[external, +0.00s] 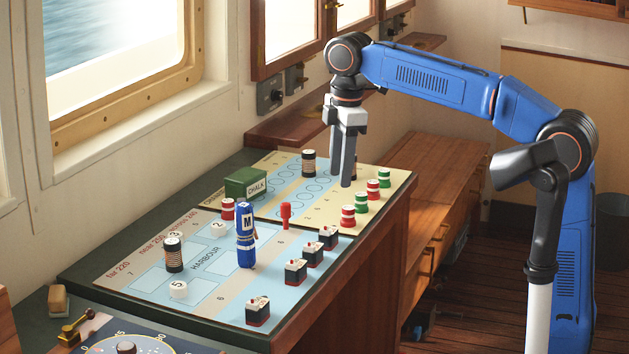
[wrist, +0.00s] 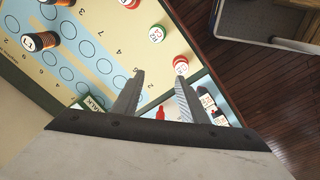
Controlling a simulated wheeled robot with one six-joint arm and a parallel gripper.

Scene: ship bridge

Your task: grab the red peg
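The red peg (external: 286,215) stands upright on the blue part of the chart board, right of the blue figure marked M (external: 246,236). In the wrist view a small red shape, which looks like the peg (wrist: 160,113), shows low between the fingers, its lower part cut off by my gripper body. My gripper (external: 342,179) points down over the far part of the board, behind and to the right of the peg, apart from it. In the wrist view the two fingers (wrist: 159,76) are spread with nothing between their tips.
Red and green banded pieces (external: 373,190) line the board's right edge. Dark block pieces (external: 311,255) stand along the near right side. A green chalk box (external: 245,183) and banded cylinders (external: 174,254) stand on the board. Bare board surrounds the peg's front.

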